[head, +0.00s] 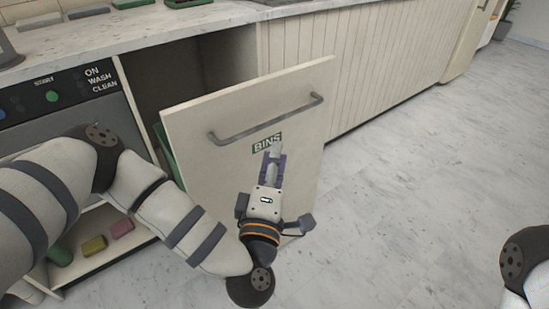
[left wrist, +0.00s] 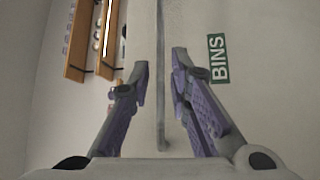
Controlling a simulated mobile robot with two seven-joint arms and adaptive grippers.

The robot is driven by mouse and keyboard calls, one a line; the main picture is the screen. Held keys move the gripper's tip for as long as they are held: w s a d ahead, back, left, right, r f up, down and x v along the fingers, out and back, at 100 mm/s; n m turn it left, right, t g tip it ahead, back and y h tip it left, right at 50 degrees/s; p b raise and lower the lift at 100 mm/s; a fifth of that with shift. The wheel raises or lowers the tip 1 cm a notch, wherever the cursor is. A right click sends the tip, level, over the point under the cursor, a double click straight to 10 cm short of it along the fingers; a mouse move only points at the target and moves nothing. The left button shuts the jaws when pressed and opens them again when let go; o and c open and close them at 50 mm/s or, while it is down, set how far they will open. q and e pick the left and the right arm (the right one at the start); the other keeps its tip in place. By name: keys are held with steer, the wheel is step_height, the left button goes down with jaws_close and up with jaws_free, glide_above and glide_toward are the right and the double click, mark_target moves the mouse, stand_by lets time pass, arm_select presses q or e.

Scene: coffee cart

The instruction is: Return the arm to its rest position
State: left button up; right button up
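My left gripper (head: 273,152) is in front of the cream BINS door (head: 215,150), below its grey bar handle (head: 265,120) in the head view. In the left wrist view its two purple-padded fingers (left wrist: 160,64) stand apart with nothing held. The handle (left wrist: 160,95) shows as a bar between the fingers in that view; I cannot tell how far beyond them it lies. The green BINS label (head: 267,142) is partly covered by the gripper in the head view. My left arm reaches in from the left. My right gripper is out of view.
The BINS door stands open, with a green bin (head: 165,150) partly showing behind it. A marble counter (head: 130,32) runs above. A dark appliance with buttons (head: 55,95) is at left. Sponges (head: 95,245) lie on a low shelf. The floor (head: 400,200) at right is clear.

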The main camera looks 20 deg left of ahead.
arm_select(q)
steer(key=s+d+f+m+g+h+p, duration=0.25)
steer(key=s+f+m+g+h, duration=0.2)
steer(key=s+f+m, duration=0.35)
steer(key=s+d+f+m+g+h+p, duration=0.2)
steer(key=s+d+f+m+g+h, duration=0.15)
steer(key=s+f+g, duration=0.5)
steer(key=s+a+m+g+y+p, duration=0.1)
steer(key=s+a+m+g+y, duration=0.1)
steer(key=s+a, duration=0.3)
steer(key=s+a+m+g+y, duration=0.1)
steer(key=s+a+g, duration=0.3)
steer(key=s, duration=0.9)
steer(key=s+a+r+m+g+y+p, duration=0.1)
steer(key=s+a+m+g+y, duration=0.1)
steer(key=s+a, duration=0.5)
steer(key=s+m, duration=0.1)
steer(key=s, duration=0.1)
steer(key=shift+s+a+g+y+p, duration=0.3)
steer(key=shift+a+g, duration=0.05)
steer(key=shift+g, duration=0.05)
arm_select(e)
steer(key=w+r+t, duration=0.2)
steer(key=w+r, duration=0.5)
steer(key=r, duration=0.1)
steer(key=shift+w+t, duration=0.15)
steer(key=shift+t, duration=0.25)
